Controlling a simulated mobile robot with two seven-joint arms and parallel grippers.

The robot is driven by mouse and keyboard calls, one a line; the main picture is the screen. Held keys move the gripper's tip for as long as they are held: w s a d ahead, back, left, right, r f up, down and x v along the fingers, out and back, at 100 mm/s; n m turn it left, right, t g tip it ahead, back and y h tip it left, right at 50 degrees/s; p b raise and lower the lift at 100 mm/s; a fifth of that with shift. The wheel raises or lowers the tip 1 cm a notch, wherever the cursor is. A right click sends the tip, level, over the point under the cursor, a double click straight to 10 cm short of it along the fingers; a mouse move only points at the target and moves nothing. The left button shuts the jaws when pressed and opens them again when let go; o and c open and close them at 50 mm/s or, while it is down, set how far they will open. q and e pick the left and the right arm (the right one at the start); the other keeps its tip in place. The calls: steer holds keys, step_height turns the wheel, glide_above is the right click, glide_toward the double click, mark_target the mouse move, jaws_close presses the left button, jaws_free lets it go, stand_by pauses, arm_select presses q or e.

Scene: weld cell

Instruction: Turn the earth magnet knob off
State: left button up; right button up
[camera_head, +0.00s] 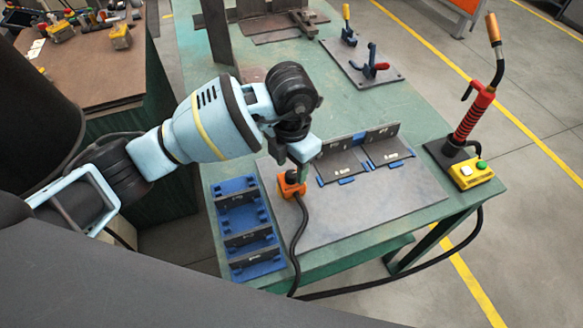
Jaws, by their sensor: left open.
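The earth magnet (289,187) is a small orange block with a black cable. It sits on the grey plate (350,215) on the green table. My left gripper (296,166) reaches down from above, right at the top of the magnet. It is open. The knob is hidden behind or under the gripper, so I cannot tell its position or whether the fingers touch it. My right gripper is not in view.
A blue rack (236,259) with dark plates stands left of the magnet. Angled dark plates with blue clips (362,155) stand to its right. A welding torch (472,115) stands by a yellow button box (470,174) at the right edge. The magnet's cable (297,235) drops over the front edge.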

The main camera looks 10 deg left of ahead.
arm_select(q)
steer(key=shift+f, duration=1.05)
steer(key=c, duration=1)
steer(key=shift+r, duration=0.1)
